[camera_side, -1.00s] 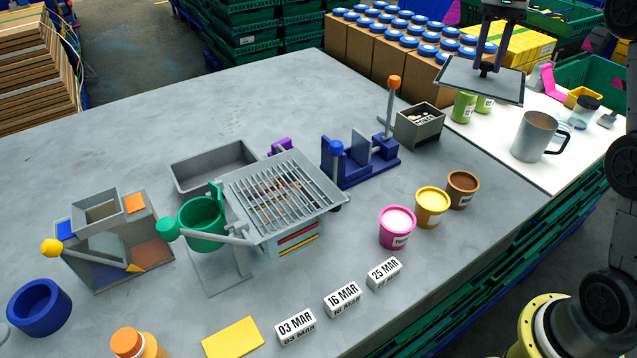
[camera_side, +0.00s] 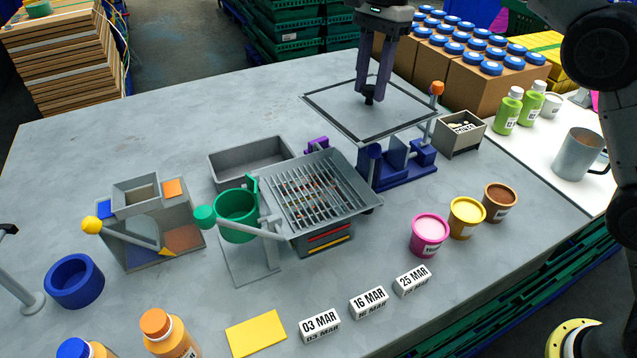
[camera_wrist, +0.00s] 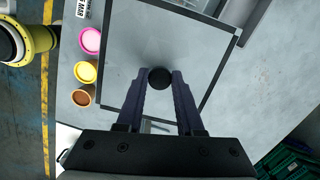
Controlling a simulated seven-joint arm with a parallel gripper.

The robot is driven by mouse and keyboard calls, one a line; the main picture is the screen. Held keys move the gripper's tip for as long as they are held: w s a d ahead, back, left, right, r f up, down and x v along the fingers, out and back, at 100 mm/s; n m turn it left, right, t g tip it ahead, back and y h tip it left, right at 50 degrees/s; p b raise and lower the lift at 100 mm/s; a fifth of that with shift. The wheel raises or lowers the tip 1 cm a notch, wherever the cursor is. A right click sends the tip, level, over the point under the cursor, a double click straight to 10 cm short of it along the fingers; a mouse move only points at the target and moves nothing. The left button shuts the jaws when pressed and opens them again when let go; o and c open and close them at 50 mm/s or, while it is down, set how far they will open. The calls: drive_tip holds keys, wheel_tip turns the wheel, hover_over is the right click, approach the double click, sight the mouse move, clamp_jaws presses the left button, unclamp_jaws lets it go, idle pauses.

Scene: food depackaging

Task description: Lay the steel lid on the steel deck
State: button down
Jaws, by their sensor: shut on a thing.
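The steel lid (camera_side: 335,106) is a flat grey square plate with a dark rim and a black knob (camera_wrist: 160,80) at its middle. My gripper (camera_side: 370,98) is shut on the knob and holds the lid roughly level in the air, above the table behind the blue fixture. In the wrist view my gripper (camera_wrist: 160,77) has its fingers on both sides of the knob. The slotted grey steel deck (camera_side: 350,180) sits left and in front of the lid in the side view, with small brown bits under or between its bars. The lid is apart from it.
A blue fixture with an orange-tipped post (camera_side: 437,90) stands under the lid's right side. An empty grey tray (camera_side: 250,160) and a green cup (camera_side: 236,222) flank the deck. Pink, yellow and brown tubs (camera_side: 467,218) stand right. The table's back left is clear.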

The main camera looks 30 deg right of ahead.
drive_tip(key=s+a+m, duration=0.1)
drive_tip(key=s+a, duration=0.3)
drive_tip(key=a, duration=0.7)
drive_tip(key=shift+a+f, duration=0.15)
drive_tip(key=shift+f, duration=0.05)
drive_tip(key=shift+f, duration=4.8)
drive_tip(key=shift+f, duration=0.2)
drive_tip(key=c, duration=0.5)
unclamp_jaws()
drive_tip(key=shift+c, duration=0.2)
wheel_tip(320, 180, up, 14)
drive_tip(key=d, duration=0.2)
drive_tip(key=shift+f, duration=0.2)
